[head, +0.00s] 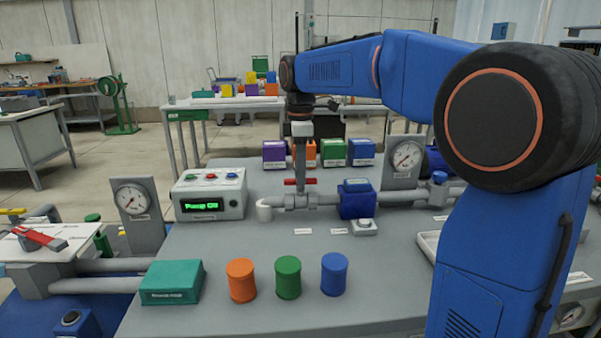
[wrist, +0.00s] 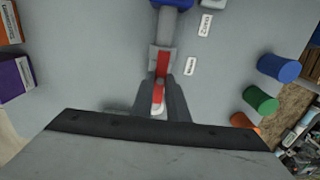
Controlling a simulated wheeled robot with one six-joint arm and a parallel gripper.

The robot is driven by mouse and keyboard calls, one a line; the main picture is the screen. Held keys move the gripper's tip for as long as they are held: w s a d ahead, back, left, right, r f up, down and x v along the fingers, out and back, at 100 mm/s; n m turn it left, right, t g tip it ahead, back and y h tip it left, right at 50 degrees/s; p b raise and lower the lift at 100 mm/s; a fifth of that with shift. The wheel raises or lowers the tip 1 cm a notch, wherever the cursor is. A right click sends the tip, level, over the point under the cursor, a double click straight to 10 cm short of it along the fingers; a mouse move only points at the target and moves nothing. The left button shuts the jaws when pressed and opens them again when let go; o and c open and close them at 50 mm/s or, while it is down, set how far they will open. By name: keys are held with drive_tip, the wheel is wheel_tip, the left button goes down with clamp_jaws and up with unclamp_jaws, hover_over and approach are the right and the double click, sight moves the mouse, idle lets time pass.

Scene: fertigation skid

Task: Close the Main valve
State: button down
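A valve with a red lever handle (head: 292,182) sits on the grey pipe in the middle of the bench. The handle lies along the pipe. It also shows in the wrist view (wrist: 162,64), running back between the fingers. My gripper (head: 301,177) points down from above the valve, its fingertips at the handle. In the wrist view my gripper (wrist: 160,84) has one finger on each side of the red handle. Whether the fingers press on it or stand slightly apart is not clear. The name labels (head: 303,231) are too small to read.
A control box (head: 208,193) reading "Pump On" stands left of the valve, a blue block (head: 357,200) right of it. Orange (head: 240,280), green (head: 288,277) and blue (head: 334,274) cylinders stand in front. Another red lever (head: 40,238) is at far left. Gauges (head: 134,199) flank the area.

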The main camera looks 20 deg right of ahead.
drive_tip(key=shift+m, duration=0.3)
drive_tip(key=m, duration=0.3)
drive_tip(key=shift+m, duration=0.4)
drive_tip(key=m, duration=1.3)
drive_tip(key=shift+m, duration=0.3)
drive_tip(key=c, duration=1.7)
unclamp_jaws()
